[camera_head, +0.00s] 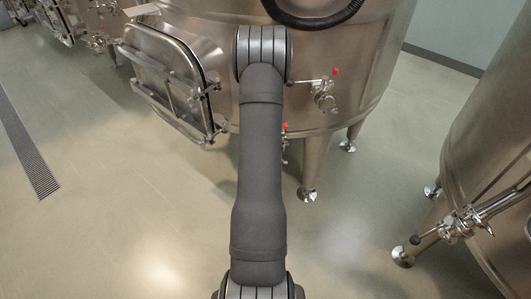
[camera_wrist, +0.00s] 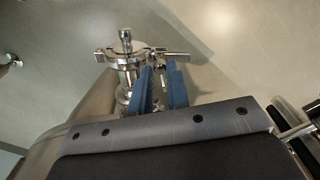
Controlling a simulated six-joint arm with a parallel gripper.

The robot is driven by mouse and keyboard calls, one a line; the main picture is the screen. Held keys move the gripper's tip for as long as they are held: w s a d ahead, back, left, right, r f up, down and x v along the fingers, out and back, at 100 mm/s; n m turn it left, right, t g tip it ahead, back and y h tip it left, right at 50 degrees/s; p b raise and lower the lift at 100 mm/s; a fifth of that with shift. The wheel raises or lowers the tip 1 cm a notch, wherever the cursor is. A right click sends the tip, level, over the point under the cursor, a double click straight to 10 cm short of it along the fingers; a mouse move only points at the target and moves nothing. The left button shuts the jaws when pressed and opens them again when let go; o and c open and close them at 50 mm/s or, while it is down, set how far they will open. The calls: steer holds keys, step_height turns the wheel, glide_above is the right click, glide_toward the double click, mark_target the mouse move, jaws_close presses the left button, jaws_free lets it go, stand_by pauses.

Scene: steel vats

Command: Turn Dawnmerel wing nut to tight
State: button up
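In the wrist view my gripper (camera_wrist: 160,66) shows as two blue fingers with a gap between them. A steel pipe fitting with a ring clamp (camera_wrist: 122,55) lies beside and just beyond the fingertips. A small steel bar (camera_wrist: 172,53), possibly the wing nut, crosses close to the tips. A little metal shows in the gap; I cannot tell if the fingers touch it. No name label is readable, so I cannot tell which part is Dawnmerel. In the head view my arm hides the gripper and the fitting in front of the middle vat (camera_head: 220,45).
The middle vat has an open-framed hatch door (camera_head: 170,80) at left and a red-tipped valve (camera_head: 323,95) at right. Its leg (camera_head: 308,170) stands on the floor. Another vat (camera_head: 490,140) with a valve (camera_head: 460,222) stands at right. A floor drain (camera_head: 25,150) runs at left; the floor around is clear.

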step_height(320, 180, up, 17)
steer(key=shift+r, duration=0.2)
stand_by(0.5)
step_height(320, 180, down, 18)
steer(key=shift+r, duration=0.2)
stand_by(0.5)
steer(key=shift+r, duration=0.1)
steer(key=shift+r, duration=8.85)
steer(key=f+n+g+h, duration=0.1)
steer(key=f+n, duration=0.1)
steer(key=f, duration=0.3)
steer(key=f+n+h, duration=0.1)
steer(key=f+n, duration=0.1)
steer(key=f, duration=0.2)
steer(key=f+n+g, duration=0.1)
steer(key=f+n, duration=0.1)
steer(key=f, duration=0.3)
steer(key=shift+w+a+f+n+g+h, duration=0.2)
steer(key=shift+f+n+g+h, duration=0.1)
steer(key=shift+n+h, duration=0.1)
